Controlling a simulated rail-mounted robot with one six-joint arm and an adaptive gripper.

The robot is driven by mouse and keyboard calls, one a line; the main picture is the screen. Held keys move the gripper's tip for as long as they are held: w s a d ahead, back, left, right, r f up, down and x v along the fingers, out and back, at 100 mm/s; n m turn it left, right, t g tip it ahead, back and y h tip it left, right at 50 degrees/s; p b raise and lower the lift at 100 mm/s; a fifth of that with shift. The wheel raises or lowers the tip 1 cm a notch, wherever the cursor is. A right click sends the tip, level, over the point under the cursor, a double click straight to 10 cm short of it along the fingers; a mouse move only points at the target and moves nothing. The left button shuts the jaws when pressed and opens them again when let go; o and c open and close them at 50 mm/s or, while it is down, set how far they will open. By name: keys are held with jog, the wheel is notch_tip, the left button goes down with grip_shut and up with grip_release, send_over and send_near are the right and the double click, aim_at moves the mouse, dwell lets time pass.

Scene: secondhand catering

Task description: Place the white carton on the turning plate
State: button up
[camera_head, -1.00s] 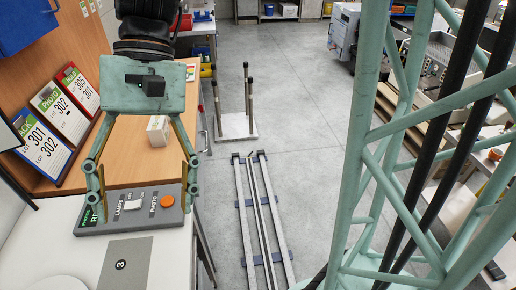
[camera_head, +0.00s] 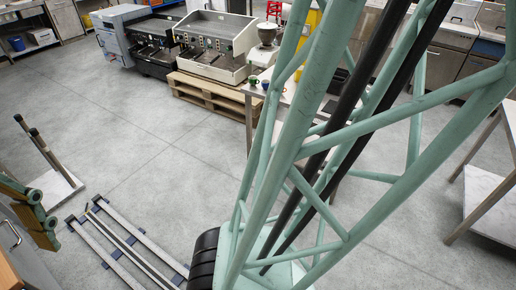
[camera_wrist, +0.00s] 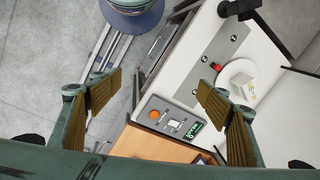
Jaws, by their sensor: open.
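My gripper (camera_wrist: 160,80) is open in the wrist view, its two fingers wide apart with nothing between them. Part of it also shows at the left edge of the head view (camera_head: 38,212). I cannot make out the white carton for certain in either current view. The fingers and wrist hide part of the desk.
A control panel (camera_wrist: 168,119) with an orange button lies below the gap between the fingers, beside the wooden desk top (camera_wrist: 150,143). A small red object (camera_wrist: 216,66) is near the disc. Floor rails (camera_head: 125,246) and a post stand (camera_head: 58,188) are at lower left in the head view.

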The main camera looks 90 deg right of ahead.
jog(key=s+d+r+n+t+h, duration=0.1)
jog(key=s+d+r+t+h, duration=0.1)
jog(key=d, duration=0.4)
jog(key=shift+s+d+r+t, duration=0.2)
jog(key=shift+s+r+t, duration=0.3)
jog(key=shift+s+t, duration=0.35)
jog(key=shift+a, duration=0.15)
dwell(0.5)
jog(key=shift+a, duration=0.3)
jog(key=shift+f, duration=0.1)
jog(key=shift+d+f+b, duration=0.45)
jog(key=shift+f+b, duration=0.3)
jog(key=shift+b, duration=0.1)
